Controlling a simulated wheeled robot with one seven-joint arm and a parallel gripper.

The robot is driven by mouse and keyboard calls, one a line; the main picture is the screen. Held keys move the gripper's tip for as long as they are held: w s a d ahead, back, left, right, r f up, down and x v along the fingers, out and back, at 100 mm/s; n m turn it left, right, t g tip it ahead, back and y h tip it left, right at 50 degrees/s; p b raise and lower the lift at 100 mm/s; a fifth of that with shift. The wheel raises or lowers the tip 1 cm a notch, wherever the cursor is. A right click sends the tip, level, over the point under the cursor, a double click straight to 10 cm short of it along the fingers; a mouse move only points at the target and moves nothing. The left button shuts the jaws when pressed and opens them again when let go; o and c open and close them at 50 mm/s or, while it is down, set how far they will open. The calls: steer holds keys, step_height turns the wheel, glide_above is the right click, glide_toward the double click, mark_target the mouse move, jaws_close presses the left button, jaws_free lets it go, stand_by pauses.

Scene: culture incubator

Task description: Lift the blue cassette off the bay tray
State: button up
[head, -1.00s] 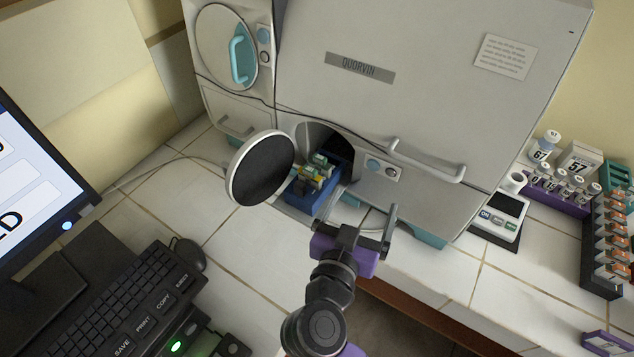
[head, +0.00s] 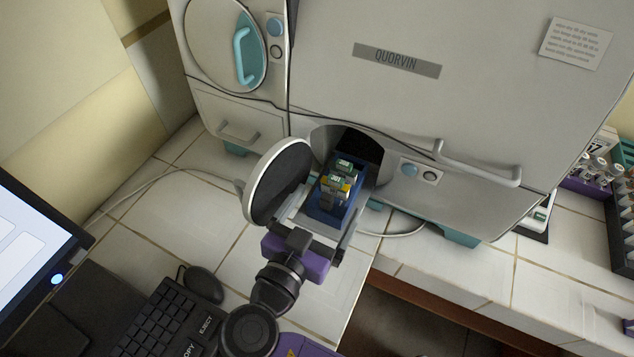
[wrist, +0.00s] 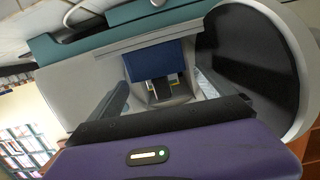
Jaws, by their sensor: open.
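The blue cassette (head: 326,216) sits in the round bay opening at the front of the incubator, with several vials or blocks with green and yellow parts in it. In the wrist view the cassette (wrist: 156,58) is straight ahead, roughly centred between the fingers. My gripper (head: 329,207) is open, with its fingers reaching toward the bay on either side of the cassette's near end. In the wrist view the open fingers (wrist: 160,92) appear apart from the cassette. The bay tray (head: 293,203) shows as a pale strip beside the cassette; most of it is hidden.
The bay's round door (head: 277,182) stands open close to the left of my gripper. The incubator (head: 400,110) rises behind, with a handle (head: 475,168) to the right. A mouse (head: 203,283) and keyboard (head: 160,325) lie at lower left.

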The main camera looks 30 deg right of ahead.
steer(key=shift+w+d+f, duration=0.1)
steer(key=shift+w+f, duration=0.05)
steer(key=shift+f, duration=0.25)
steer(key=shift+p+x, duration=0.45)
steer(key=shift+x, duration=0.7)
steer(key=shift+f+p+x, duration=0.15)
steer(key=shift+p+x, duration=0.4)
steer(key=shift+x, duration=0.7)
steer(key=shift+f+p+x, duration=0.15)
steer(key=shift+p+x, duration=0.4)
steer(key=shift+x, duration=0.75)
steer(key=c, duration=1.5)
steer(key=shift+c, duration=0.2)
steer(key=shift+r, duration=0.1)
